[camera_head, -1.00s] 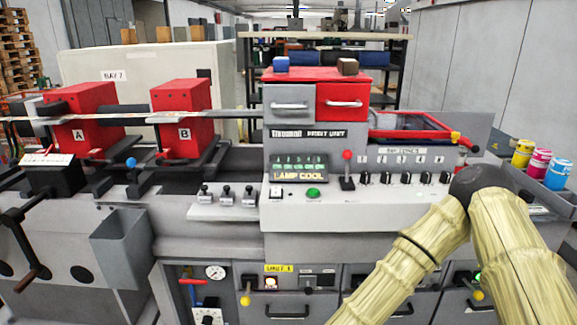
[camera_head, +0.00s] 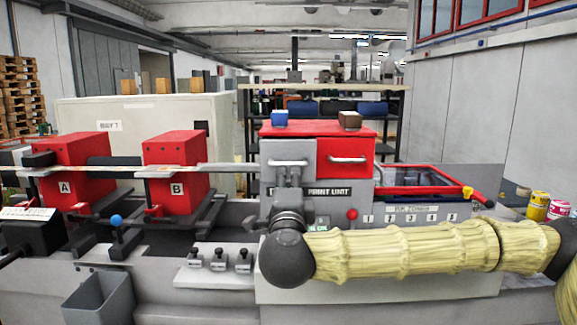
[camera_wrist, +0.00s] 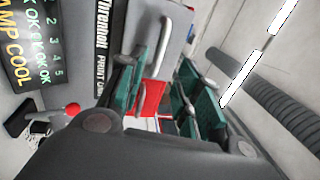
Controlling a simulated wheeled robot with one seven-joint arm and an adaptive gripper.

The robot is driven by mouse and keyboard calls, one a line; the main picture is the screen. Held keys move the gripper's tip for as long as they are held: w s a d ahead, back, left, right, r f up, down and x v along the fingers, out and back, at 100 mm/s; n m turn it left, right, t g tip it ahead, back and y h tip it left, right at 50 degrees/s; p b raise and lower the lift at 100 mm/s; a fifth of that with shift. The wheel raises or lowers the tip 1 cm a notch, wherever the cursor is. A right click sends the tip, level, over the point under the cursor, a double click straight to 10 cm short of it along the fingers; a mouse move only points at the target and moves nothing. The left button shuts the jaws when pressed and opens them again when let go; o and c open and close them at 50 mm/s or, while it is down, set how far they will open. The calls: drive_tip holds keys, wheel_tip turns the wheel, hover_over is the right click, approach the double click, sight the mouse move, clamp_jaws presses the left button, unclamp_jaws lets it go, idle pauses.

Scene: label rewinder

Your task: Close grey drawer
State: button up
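The grey drawer (camera_head: 275,150) is at the upper left of the print unit, beside the red drawer (camera_head: 347,150). Its front looks close to level with the red one; I cannot tell how far it stands out. My gripper (camera_head: 289,170) is in front of the lower part of the grey drawer and hides part of its front. In the wrist view, the grey drawer's face and pale handle (camera_wrist: 163,45) lie just beyond my gripper (camera_wrist: 165,85). The teal-padded fingers are apart with nothing held between them. I cannot tell whether a finger touches the drawer.
A blue block (camera_head: 280,118) and a brown block (camera_head: 350,120) sit on top of the unit. A red-knobbed lever (camera_head: 352,214) and small clamps (camera_head: 219,258) are below. Red boxes A (camera_head: 72,170) and B (camera_head: 175,175) stand left. Ink cans (camera_head: 538,207) are at right.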

sight(288, 165)
drive_tip(key=w, duration=0.3)
drive_tip(key=w+r+p, duration=0.1)
drive_tip(key=w, duration=0.2)
drive_tip(key=w+p, duration=0.1)
drive_tip(key=w, duration=0.2)
drive_tip(key=shift+w+a+r, duration=0.1)
drive_tip(key=shift+w+r, duration=0.25)
drive_tip(key=shift+w, duration=0.05)
clamp_jaws()
